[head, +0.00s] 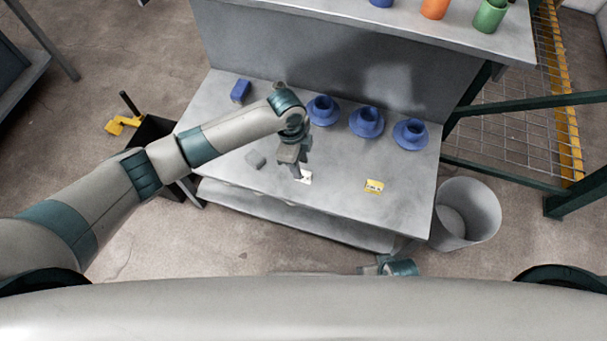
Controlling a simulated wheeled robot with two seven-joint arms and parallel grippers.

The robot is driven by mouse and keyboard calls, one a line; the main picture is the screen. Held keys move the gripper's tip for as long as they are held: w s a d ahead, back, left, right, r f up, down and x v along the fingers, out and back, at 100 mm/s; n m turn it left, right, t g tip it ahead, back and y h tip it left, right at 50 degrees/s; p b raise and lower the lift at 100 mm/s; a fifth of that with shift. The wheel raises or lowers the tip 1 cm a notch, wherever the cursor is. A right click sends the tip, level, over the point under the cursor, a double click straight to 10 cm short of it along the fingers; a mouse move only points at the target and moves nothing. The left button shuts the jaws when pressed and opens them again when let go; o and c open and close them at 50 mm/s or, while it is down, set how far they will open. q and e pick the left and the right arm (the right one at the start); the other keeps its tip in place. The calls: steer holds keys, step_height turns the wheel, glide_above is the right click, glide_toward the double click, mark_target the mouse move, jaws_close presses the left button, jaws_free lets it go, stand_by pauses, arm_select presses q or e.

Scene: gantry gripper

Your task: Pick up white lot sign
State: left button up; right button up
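The white lot sign (306,178) is a small pale card lying on the grey table near its front edge. My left gripper (297,174) points down at it, with its fingertips at the sign's left side and partly covering it. I cannot tell whether the fingers touch the sign or how far apart they are. A small part of my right wrist and gripper (368,269) shows low in the view, in front of the table, mostly hidden by my own body. Its fingers cannot be made out.
A yellow sign (374,187) lies on the table (330,215) to the right. Three blue cups on saucers (366,122) stand along the back. A blue block (240,91) and a grey block (255,159) are at left. A grey bin (467,213) stands right of the table.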

mark_target(303, 172)
arm_select(q)
steer(key=shift+d+f, duration=0.2)
steer(key=shift+f, duration=0.8)
steer(key=shift+d+f, duration=0.2)
steer(key=shift+f, duration=0.75)
steer(key=shift+w, duration=0.1)
jaws_close()
